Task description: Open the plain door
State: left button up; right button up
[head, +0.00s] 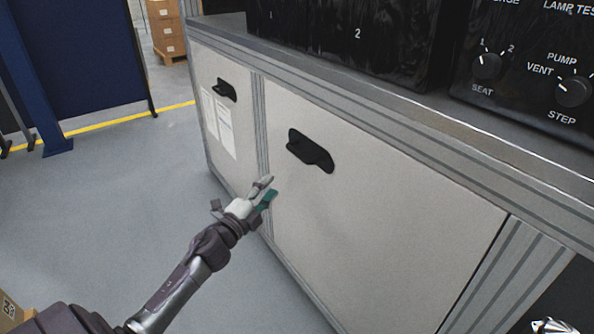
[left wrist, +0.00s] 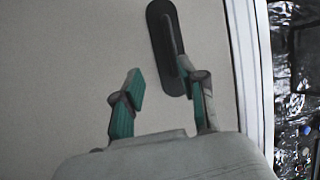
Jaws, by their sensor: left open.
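The plain door (head: 375,215) is the wide light-grey cabinet panel without papers, and it looks closed. Its black handle (head: 310,150) sits near its upper left, on a dark oval plate. My left gripper (head: 266,190) is open and empty in front of the door's left edge, below the handle in the head view. In the left wrist view the handle (left wrist: 162,38) is ahead of the open fingers (left wrist: 164,82). Its lower end appears close to the right fingertip; I cannot tell whether they touch. My right gripper is not recognisable in either view.
A narrower door (head: 225,120) with papers and its own black handle (head: 227,89) is to the left. A worktop (head: 400,102) above carries black housings (head: 345,35) and a control panel (head: 535,65) with knobs.

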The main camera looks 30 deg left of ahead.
aim_at(297, 151)
pick_arm(q)
jog(key=shift+m, duration=0.3)
jog(key=w+r, duration=0.1)
jog(key=w, duration=0.3)
jog(key=w+r, duration=0.1)
jog(key=w, duration=0.4)
jog(key=w+r+b, duration=0.1)
jog(key=w+r, duration=0.1)
jog(key=w, duration=0.2)
jog(key=shift+w+d, duration=0.2)
jog(key=shift+w, duration=0.05)
grip_shut()
jog(key=shift+f, duration=0.1)
